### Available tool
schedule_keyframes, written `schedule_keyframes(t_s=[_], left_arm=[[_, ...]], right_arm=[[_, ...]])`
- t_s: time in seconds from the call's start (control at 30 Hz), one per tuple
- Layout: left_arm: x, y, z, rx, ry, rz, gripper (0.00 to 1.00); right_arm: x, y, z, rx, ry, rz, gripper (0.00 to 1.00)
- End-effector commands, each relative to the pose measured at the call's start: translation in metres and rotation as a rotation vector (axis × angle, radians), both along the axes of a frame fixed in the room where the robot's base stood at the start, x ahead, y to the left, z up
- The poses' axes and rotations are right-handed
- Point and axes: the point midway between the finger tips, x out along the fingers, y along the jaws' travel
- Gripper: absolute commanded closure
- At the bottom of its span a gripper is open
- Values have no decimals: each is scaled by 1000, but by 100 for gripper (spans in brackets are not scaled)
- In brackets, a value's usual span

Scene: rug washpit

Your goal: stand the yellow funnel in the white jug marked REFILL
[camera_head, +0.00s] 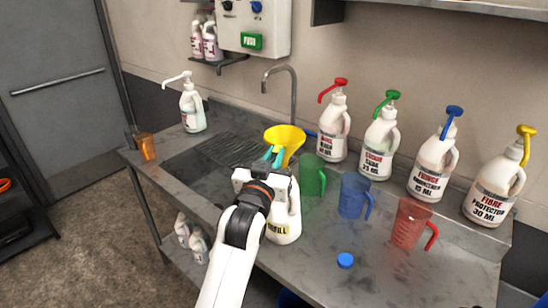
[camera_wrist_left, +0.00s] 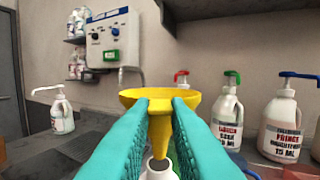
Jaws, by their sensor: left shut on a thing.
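The yellow funnel (camera_head: 286,137) is upright, and my left gripper (camera_head: 273,155) is shut on it. In the left wrist view the teal fingers press on both sides of the funnel (camera_wrist_left: 160,98), below its wide rim. Its spout points down at the open mouth of the white jug (camera_wrist_left: 159,170). I cannot tell whether the spout tip is just above or inside the mouth. In the head view the white jug marked REFILL (camera_head: 283,226) stands on the steel bench, partly hidden by my left arm and gripper. My right gripper is not in view.
A green measuring jug (camera_head: 311,176) stands close right of the white jug, with a blue jug (camera_head: 352,195) and a red jug (camera_head: 409,223) further right. Several pump bottles line the wall. A blue cap (camera_head: 345,260) lies in front. A tap (camera_head: 291,90) rises behind.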

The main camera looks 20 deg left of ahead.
Motion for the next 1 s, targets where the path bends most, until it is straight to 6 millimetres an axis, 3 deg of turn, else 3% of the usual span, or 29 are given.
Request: schedule_keyframes(t_s=[0.6, 1.0], left_arm=[[0, 0, -37, 1, 0, 0, 100], [0, 0, -39, 0, 0, -1, 100]], right_arm=[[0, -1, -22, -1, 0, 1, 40], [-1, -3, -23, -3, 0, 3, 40]])
